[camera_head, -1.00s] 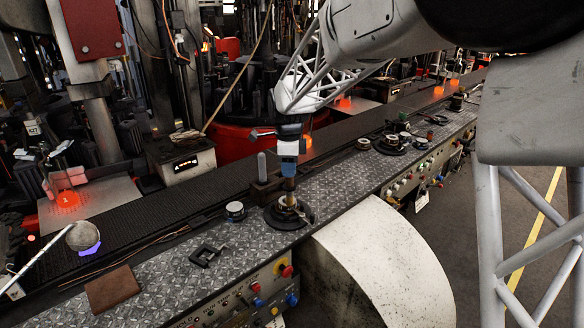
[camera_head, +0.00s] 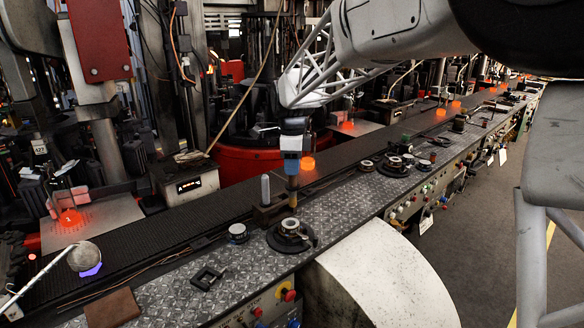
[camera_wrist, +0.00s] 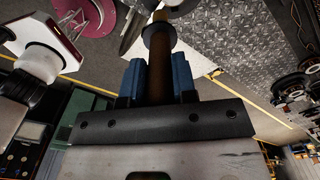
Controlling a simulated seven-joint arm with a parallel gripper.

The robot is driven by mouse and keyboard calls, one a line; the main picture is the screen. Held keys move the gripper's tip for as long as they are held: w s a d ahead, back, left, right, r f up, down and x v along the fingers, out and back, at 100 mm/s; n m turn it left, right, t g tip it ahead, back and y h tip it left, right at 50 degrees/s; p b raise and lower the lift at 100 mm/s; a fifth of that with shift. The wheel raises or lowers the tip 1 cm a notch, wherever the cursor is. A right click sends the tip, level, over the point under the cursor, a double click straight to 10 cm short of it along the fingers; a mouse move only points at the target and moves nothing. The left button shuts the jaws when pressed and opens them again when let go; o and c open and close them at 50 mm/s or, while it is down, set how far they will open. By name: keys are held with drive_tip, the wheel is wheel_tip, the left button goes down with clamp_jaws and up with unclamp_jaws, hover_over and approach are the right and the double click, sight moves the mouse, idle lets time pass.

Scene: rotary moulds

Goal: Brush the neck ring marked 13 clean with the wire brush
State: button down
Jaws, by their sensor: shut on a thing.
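My gripper (camera_head: 292,160) has blue fingers and is shut on the brown handle of the wire brush (camera_head: 293,196). The brush hangs upright, its lower end just above a metal neck ring (camera_head: 289,227). That ring sits on a round dark base on the patterned metal bench. I cannot read a number on it. In the wrist view the brown brush handle (camera_wrist: 160,65) runs between the two blue fingers, with a dark collar farther along. The brush's far end is not clear there.
Another small ring (camera_head: 238,232) stands left of the base, and a black square frame (camera_head: 207,278) lies nearer. A grey upright pin (camera_head: 265,190) stands close behind on a block. More round parts (camera_head: 397,162) lie along the bench to the right. A brown pad (camera_head: 113,309) is at the front left.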

drive_tip(key=shift+d, duration=0.1)
idle(0.3)
drive_tip(key=shift+w+d+f, duration=0.15)
drive_tip(key=shift+w+d, duration=0.05)
drive_tip(key=shift+w, duration=0.1)
